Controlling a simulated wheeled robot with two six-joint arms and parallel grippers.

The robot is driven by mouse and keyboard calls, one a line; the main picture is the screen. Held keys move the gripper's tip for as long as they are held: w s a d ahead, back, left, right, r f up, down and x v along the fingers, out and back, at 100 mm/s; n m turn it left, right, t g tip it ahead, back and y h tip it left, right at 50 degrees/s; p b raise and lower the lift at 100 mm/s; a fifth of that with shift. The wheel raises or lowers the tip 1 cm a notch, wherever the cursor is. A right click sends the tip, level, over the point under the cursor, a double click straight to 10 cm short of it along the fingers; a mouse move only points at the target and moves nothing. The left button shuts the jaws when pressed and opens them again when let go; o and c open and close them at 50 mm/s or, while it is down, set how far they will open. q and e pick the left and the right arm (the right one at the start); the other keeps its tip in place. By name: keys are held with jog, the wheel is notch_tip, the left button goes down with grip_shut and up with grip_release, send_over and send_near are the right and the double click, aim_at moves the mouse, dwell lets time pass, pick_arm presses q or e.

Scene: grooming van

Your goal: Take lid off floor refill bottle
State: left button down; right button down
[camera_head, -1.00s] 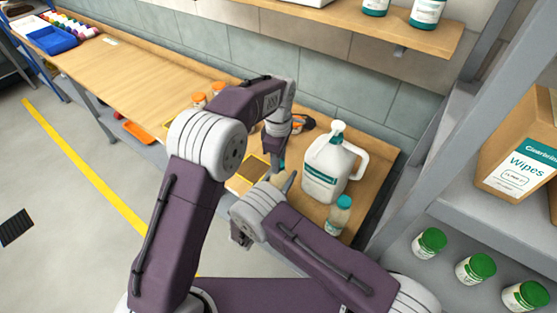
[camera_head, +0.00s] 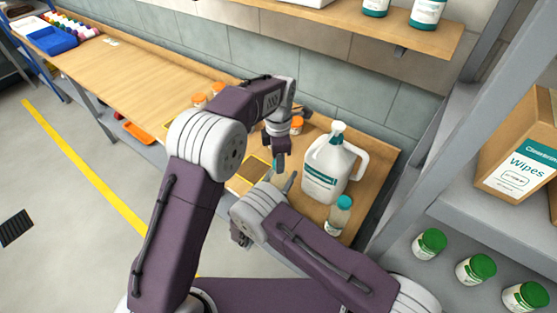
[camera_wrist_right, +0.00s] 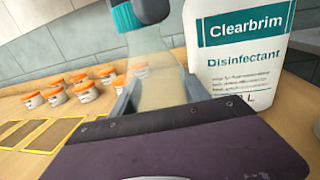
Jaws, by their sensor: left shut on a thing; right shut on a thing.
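In the right wrist view a clear bottle (camera_wrist_right: 160,75) stands between the fingers of my right gripper (camera_wrist_right: 155,95), which is shut on it. A teal lid (camera_wrist_right: 124,18) is at the top of this bottle, partly cut off by the picture edge. A dark finger of my left gripper (camera_wrist_right: 150,9) presses on the lid. In the head view my left gripper (camera_head: 279,163) points down just above my right gripper (camera_head: 283,183), and the arms hide most of the held bottle. I cannot tell whether the lid still sits on the neck.
A white Clearbrim jug (camera_head: 325,172) stands just right of the grippers. A second teal-capped bottle (camera_head: 340,213) stands in front of it. Orange-lidded jars (camera_wrist_right: 82,85) and yellow-edged mats (camera_wrist_right: 45,135) are on the bench to the left.

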pick_arm(q)
jog(key=shift+r, duration=0.95)
jog(key=shift+r, duration=2.05)
pick_arm(e)
jog(key=shift+c, duration=2.3)
grip_release()
